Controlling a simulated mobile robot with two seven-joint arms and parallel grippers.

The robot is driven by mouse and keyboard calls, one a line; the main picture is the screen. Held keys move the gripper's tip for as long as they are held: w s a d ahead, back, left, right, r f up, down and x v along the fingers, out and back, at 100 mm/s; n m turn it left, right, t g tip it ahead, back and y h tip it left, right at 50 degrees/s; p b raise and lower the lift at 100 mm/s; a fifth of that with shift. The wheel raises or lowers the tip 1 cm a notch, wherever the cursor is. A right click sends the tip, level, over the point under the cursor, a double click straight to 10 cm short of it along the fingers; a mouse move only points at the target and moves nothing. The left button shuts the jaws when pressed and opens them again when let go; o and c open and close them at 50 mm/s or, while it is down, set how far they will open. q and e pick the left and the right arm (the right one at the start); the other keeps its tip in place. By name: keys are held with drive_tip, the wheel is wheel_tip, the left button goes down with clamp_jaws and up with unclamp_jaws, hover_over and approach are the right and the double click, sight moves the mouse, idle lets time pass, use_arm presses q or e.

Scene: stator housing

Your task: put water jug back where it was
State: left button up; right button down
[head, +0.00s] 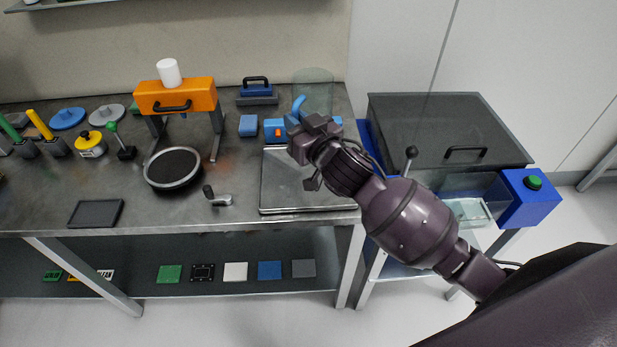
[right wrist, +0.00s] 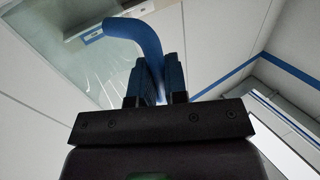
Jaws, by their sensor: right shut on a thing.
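The water jug is a clear, see-through vessel (head: 316,88) with a blue curved handle (head: 298,104), at the back right of the metal workbench in the head view. My right gripper (head: 302,128) is at its handle, reaching in from the lower right. In the right wrist view, the gripper (right wrist: 158,84) is shut on the blue handle (right wrist: 138,30), with the clear wall of the jug (right wrist: 70,60) to the upper left. The jug's lower part is hidden behind my gripper and a blue part, so I cannot tell whether it touches the bench. My left gripper is out of view.
A flat metal plate (head: 285,190) lies below my right gripper. A blue-and-orange unit (head: 273,130) and a small blue block (head: 249,125) are to its left. An orange press-like frame (head: 176,96) stands further left. A dark-lidded tank (head: 440,125) stands right of the bench.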

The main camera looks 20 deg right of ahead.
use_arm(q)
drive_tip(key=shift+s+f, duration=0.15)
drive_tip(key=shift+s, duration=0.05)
use_arm(e)
drive_tip(key=shift+w+d+r, duration=0.15)
drive_tip(key=shift+w+r, duration=0.35)
drive_tip(key=shift+w, duration=0.1)
use_arm(q)
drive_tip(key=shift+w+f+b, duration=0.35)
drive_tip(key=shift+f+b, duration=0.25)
drive_tip(key=shift+b, duration=0.45)
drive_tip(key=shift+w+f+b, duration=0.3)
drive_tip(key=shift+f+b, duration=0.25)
drive_tip(key=shift+b, duration=0.45)
use_arm(e)
drive_tip(key=shift+f, duration=9.8)
drive_tip(key=shift+f, duration=0.15)
drive_tip(key=c, duration=1.1)
unclamp_jaws()
drive_tip(key=shift+c, duration=0.2)
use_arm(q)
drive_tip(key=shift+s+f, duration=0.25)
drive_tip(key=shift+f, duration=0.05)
